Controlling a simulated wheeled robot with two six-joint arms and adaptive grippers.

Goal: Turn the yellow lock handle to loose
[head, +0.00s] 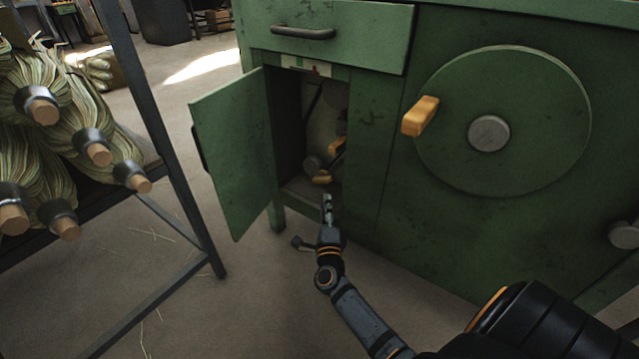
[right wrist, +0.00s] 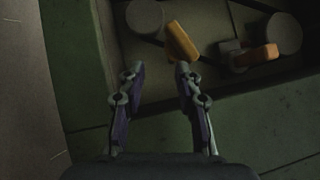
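Inside the open cabinet compartment are two yellow-orange handles. One handle is low near the front (head: 322,179); another sits higher and deeper (head: 338,146). The right wrist view also shows two: a tilted yellow block (right wrist: 182,41) just beyond my right fingertip, and an orange one (right wrist: 258,56) farther right on a grey fitting. I cannot tell which is the lock handle. My right gripper (head: 327,207) is at the compartment's lower opening. In the right wrist view (right wrist: 158,73) its fingers are apart with nothing between them. My left gripper is not in view.
The green cabinet door (head: 236,150) stands open to the left. A drawer (head: 345,38) is above the compartment. A large wheel (head: 535,120) with a yellow knob (head: 420,116) is on the right. A rack (head: 180,185) holding broom bundles stands left.

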